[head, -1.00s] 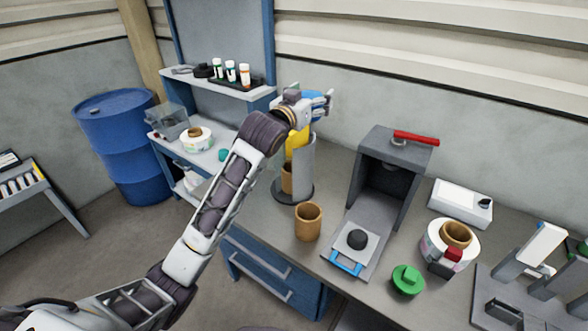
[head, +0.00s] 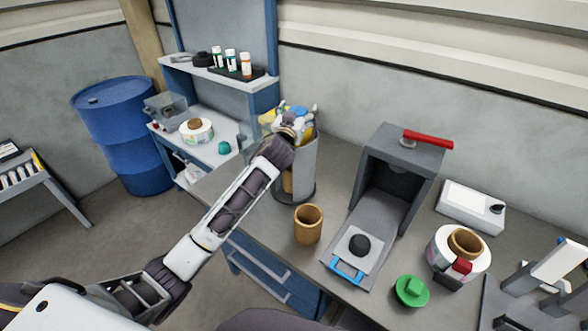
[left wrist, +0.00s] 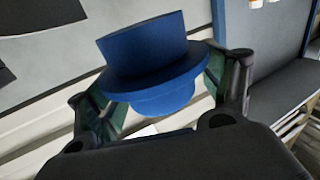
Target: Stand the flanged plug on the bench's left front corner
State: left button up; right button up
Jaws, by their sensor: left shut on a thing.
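The blue flanged plug, a short cylinder with a wide round flange, fills the middle of the left wrist view (left wrist: 145,50). My left gripper (left wrist: 155,95) is shut on it, one finger on each side. In the head view my left gripper (head: 298,118) is at the top of an upright grey curved holder, and only a little of the blue plug shows beside the fingers. The grey bench (head: 258,228) runs along the wall to the right; its left front corner area (head: 204,189) looks bare. My right gripper is not in view.
The grey holder (head: 304,162) stands behind a brown cardboard core (head: 308,224). Right of them are a dark open-fronted machine (head: 408,165), a green flanged piece (head: 411,291) and a labelled reel (head: 444,258). A shelf unit (head: 226,79) stands at the left; a blue drum (head: 119,130) is beyond it.

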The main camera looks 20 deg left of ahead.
pick_arm(q)
jog(key=shift+s+a+f+n+y, duration=0.1)
jog(key=shift+a+f+n+y, duration=0.35)
jog(key=shift+a+y, duration=0.25)
jog(key=shift+f, duration=0.1)
notch_tip(320, 180, down, 13)
dwell(0.5)
jog(key=shift+f, duration=2.25)
jog(key=shift+f+b, duration=0.25)
jog(key=shift+b, duration=0.3)
